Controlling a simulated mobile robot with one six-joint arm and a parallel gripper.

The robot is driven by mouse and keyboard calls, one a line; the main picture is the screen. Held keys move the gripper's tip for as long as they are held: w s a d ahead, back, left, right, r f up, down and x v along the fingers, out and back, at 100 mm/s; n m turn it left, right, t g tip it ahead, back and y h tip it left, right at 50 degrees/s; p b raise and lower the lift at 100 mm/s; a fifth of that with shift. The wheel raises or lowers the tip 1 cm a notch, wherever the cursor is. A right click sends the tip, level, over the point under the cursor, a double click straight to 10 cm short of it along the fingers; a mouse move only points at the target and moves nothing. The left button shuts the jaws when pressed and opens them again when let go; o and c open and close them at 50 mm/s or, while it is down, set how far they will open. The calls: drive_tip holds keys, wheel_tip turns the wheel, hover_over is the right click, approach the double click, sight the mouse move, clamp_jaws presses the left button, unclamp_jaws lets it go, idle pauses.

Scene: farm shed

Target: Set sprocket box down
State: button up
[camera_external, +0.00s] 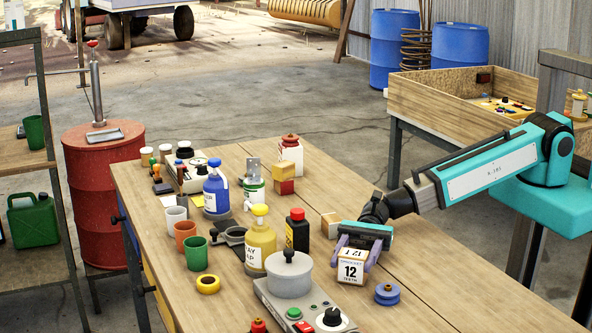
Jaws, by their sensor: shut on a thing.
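The sprocket box (350,271) is a small white and tan box marked "12 TEETH". It is near the right edge of the wooden workbench (420,271). My gripper (357,257) comes from the right and is shut on the box, with a purple-grey finger on each side. The box is at or just above the bench top; I cannot tell whether its bottom touches. Its back side is hidden by the gripper.
A grey pot on a control box (287,309) stands left of the sprocket box, and a blue spool (387,294) lies close on its right. A black bottle with red cap (297,231) and a wooden block (331,224) stand behind. The bench's right front is clear.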

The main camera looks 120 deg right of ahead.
drive_tip(key=shift+f, duration=0.2)
drive_tip(key=o, duration=1.1)
drive_tip(key=shift+r, duration=0.2)
drive_tip(key=v, duration=0.9)
drive_tip(key=shift+r, duration=0.15)
drive_tip(key=shift+p+v, duration=0.8)
drive_tip(key=shift+v, duration=0.15)
drive_tip(key=shift+s+d+p, duration=0.4)
